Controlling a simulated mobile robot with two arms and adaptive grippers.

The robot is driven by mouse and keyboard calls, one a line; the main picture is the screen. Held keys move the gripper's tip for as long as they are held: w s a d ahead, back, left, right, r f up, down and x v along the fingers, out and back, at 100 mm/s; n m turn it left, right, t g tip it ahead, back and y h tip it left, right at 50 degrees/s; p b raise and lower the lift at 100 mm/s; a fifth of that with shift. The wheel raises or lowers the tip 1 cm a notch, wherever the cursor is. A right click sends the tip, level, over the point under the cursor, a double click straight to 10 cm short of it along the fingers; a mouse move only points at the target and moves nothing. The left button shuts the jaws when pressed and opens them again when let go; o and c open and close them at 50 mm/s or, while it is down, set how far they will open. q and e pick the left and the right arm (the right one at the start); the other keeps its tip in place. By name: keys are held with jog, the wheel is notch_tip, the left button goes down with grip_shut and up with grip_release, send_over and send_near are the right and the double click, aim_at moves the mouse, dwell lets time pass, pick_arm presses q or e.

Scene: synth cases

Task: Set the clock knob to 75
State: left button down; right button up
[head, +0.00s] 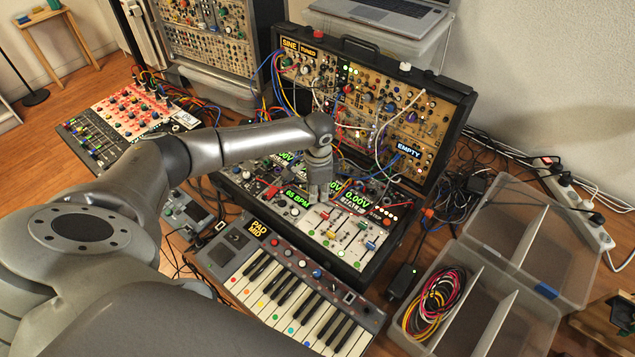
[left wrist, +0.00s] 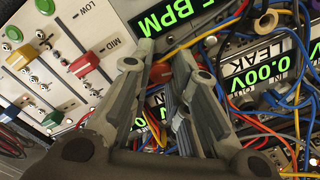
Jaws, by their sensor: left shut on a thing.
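The clock module's green display (head: 297,198) reads a BPM value that looks like 85 or 65, too small to be sure. My left gripper (head: 319,194) points down onto the panel just right of that display. In the left wrist view its two fingers (left wrist: 166,66) come down beside the display, shut on the clock knob. My right gripper is not in view.
Patch cables (left wrist: 262,30) run close to the fingers. A white slider panel (head: 341,237) with coloured caps lies to the right. The keyboard (head: 290,295) is in front, and the upright synth case (head: 440,115) behind. A clear divided box (head: 500,290) stands at the right.

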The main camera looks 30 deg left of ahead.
pick_arm(q)
jog(key=shift+r+m+p, duration=0.1)
jog(key=shift+m+p, duration=0.5)
jog(key=shift+m, duration=0.9)
jog(key=c, duration=1.3)
grip_release()
jog(key=shift+c, duration=0.2)
notch_tip(320, 180, up, 12)
jog(key=shift+s+d, duration=0.15)
